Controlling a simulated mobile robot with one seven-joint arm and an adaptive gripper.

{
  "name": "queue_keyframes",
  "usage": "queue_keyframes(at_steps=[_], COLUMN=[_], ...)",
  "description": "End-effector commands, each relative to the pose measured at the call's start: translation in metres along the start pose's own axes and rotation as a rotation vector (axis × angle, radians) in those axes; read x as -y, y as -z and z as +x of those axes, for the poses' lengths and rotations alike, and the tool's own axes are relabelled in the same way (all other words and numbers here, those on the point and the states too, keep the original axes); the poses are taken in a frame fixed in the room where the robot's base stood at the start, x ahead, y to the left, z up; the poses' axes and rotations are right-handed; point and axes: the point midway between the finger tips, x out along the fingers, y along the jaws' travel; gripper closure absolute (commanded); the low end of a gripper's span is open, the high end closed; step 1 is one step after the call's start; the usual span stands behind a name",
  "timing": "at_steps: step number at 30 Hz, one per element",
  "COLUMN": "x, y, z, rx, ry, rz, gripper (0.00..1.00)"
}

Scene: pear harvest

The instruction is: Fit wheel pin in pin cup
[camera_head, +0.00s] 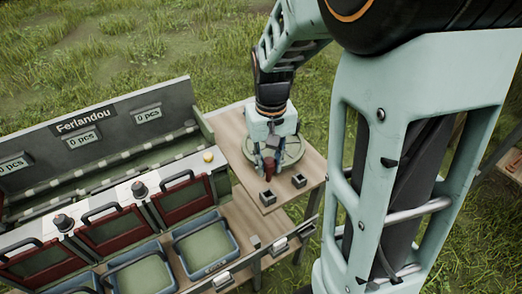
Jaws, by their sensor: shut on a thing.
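My gripper (267,172) points down over the wooden side table, in front of a round green disc. It is shut on a small dark red piece, which I take to be the wheel pin (269,165); the fingers hide part of it. Two small dark square cups stand on the table near its front edge, one at the left (268,198) and one at the right (298,181). I cannot tell which of them is the pin cup. The held piece is behind the left cup in the picture and looks apart from both cups.
The round green disc (293,151) lies on the table (312,168). A sorting stand with a "Ferlandou" board (85,122), red flaps and blue crates (205,243) is at the left. Grass surrounds everything.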

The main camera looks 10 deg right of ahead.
Motion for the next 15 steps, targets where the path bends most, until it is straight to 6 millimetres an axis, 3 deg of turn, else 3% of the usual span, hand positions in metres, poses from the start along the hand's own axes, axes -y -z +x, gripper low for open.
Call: queue_keyframes(at_steps=[15], x=[0.000], y=[0.000], z=[0.042], rx=[0.001], ry=[0.000], rz=[0.000], gripper=[1.00])
